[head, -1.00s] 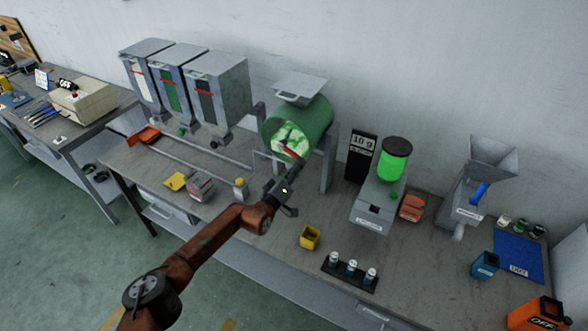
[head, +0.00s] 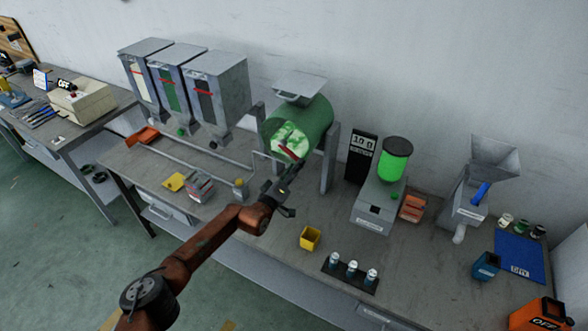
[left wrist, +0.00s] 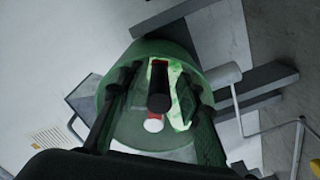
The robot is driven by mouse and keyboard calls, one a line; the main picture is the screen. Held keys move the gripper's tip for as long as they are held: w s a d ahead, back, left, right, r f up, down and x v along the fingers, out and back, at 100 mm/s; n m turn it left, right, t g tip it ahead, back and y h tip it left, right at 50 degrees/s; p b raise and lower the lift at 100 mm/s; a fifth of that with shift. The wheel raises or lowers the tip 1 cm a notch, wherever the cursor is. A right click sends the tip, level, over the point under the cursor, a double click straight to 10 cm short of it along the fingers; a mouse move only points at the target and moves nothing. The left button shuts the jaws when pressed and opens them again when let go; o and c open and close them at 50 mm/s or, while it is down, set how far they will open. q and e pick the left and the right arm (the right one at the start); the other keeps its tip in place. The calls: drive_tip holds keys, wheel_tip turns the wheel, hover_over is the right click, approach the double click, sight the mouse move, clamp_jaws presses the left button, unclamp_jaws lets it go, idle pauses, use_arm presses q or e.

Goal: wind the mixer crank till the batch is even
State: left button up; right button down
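The mixer is a green see-through drum (head: 316,122) between grey stands, with white and green patches of batch inside. Its crank has a red arm (head: 289,154) on the drum's front end; the wrist view shows the dark crank handle (left wrist: 158,103) end-on. My left gripper (head: 287,178) is at the drum's front. In the left wrist view, its fingers (left wrist: 156,92) stand apart on either side of the handle, with visible gaps, so it looks open. Whether the handle lies deep between the fingertips is hard to tell. My right gripper is not in view.
Three grey hoppers (head: 190,85) stand left of the mixer. To its right are a black display (head: 361,155), a green-topped dispenser (head: 380,200) and a grey funnel machine (head: 480,185). A yellow cup (head: 310,238) and a vial rack (head: 350,272) sit in front.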

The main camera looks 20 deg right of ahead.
use_arm(q)
drive_tip(key=shift+s+d, duration=0.1)
drive_tip(key=shift+d, duration=0.05)
drive_tip(key=shift+s+a+f, duration=0.2)
drive_tip(key=shift+s+a, duration=0.1)
drive_tip(key=shift+v, duration=1.05)
drive_tip(key=shift+s+a, duration=0.45)
drive_tip(key=shift+s, duration=0.15)
drive_tip(key=v, duration=0.7)
drive_tip(key=shift+a+r, duration=0.2)
drive_tip(key=shift+a, duration=0.2)
